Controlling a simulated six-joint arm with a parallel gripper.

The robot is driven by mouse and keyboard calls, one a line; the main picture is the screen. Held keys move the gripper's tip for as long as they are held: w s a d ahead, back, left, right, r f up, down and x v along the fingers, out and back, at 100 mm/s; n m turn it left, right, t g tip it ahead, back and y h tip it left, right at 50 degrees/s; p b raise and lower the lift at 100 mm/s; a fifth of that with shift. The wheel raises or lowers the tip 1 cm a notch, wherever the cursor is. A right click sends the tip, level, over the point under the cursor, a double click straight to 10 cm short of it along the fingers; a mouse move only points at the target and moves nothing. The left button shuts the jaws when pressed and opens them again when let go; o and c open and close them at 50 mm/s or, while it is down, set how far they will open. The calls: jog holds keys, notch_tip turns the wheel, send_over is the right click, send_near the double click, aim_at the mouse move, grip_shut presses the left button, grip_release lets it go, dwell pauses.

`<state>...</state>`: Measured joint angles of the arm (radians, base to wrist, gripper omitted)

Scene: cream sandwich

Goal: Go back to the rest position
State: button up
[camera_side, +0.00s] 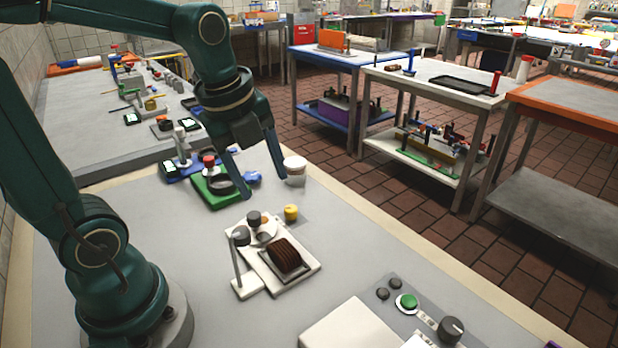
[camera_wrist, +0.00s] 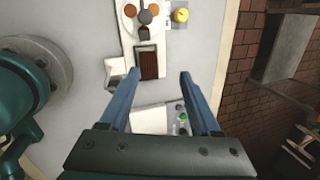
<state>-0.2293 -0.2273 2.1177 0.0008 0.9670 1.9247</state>
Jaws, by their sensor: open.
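My gripper (camera_side: 262,182) is open and empty, raised above the grey table (camera_side: 200,290). In the side view it hangs over the back part of the work area, near the green device and the white-lidded jar. In the wrist view its two blue fingers (camera_wrist: 160,85) are spread apart, with nothing between them. Below is a white board (camera_side: 305,262) with a brown ridged stack (camera_side: 285,254) in a tray; the stack also shows in the wrist view (camera_wrist: 148,64). A round plate (camera_wrist: 128,14) with brown discs lies on the board, beside a dark knob (camera_wrist: 145,17).
A yellow piece (camera_side: 291,213) stands beside the board. A jar (camera_side: 295,170) and a green device (camera_side: 215,188) stand behind. A white box (camera_side: 350,328) and a panel with a green button (camera_side: 407,303) are at the front. The table's right side is clear.

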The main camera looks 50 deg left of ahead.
jog(key=s+d+n+t, duration=0.1)
jog(key=s+d+n, duration=0.1)
jog(key=n, duration=0.7)
jog(key=s+d+n+t, duration=0.1)
jog(key=s+d+n, duration=0.2)
jog(key=n, duration=0.7)
jog(key=shift+s+h, duration=0.4)
jog(key=shift+s, duration=0.5)
